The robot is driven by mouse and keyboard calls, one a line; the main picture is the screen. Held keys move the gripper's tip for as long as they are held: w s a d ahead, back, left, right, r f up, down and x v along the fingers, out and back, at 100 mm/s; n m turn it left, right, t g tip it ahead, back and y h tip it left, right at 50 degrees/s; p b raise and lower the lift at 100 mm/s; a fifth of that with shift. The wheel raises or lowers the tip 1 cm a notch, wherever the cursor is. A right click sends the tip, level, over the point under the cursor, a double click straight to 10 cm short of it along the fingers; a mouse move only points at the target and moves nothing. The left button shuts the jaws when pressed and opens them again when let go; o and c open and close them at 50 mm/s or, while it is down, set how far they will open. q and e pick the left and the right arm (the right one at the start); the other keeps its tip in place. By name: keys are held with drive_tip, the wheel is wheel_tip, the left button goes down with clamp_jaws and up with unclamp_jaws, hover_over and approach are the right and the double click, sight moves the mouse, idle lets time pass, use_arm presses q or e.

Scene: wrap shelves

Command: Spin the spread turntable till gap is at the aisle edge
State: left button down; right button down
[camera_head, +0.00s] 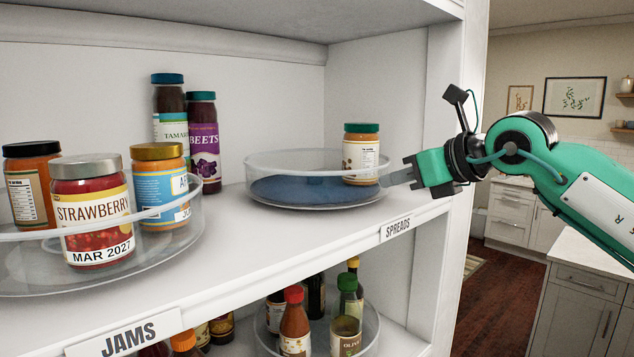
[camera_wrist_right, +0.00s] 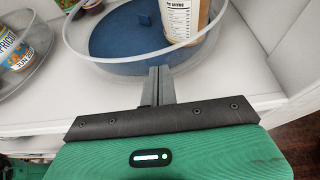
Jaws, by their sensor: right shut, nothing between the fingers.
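The spreads turntable (camera_head: 270,203) has a clear rim and a blue base, and sits on the upper shelf above the SPREADS label (camera_head: 396,229). One jar with a green lid (camera_head: 361,155) stands at its right side; the rest of the visible blue base is bare. My right gripper (camera_head: 400,177) is shut and empty, its fingertips at the turntable's right rim. In the right wrist view the shut fingers (camera_wrist_right: 160,85) point at the rim (camera_wrist_right: 110,68), with the jar (camera_wrist_right: 183,18) just beyond; whether they touch cannot be told. My left gripper is not in view.
A jams turntable (camera_head: 130,272) with several jars stands at the left of the shelf. Tall beets (camera_head: 203,145) and tamarind (camera_head: 169,105) jars stand behind it. The shelf's upright (camera_head: 452,130) is close to my right gripper. Bottles (camera_head: 295,320) stand on the lower shelf.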

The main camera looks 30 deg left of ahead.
drive_tip(key=shift+s+d+f+b, duration=0.1)
drive_tip(key=shift+d+f+b, duration=0.05)
drive_tip(key=shift+d+b, duration=0.7)
drive_tip(key=shift+s+d+b, duration=0.2)
drive_tip(key=shift+d+b, duration=0.25)
drive_tip(key=shift+d, duration=0.45)
drive_tip(key=b+v, duration=0.6)
drive_tip(key=v, duration=0.8)
drive_tip(key=shift+a, duration=0.1)
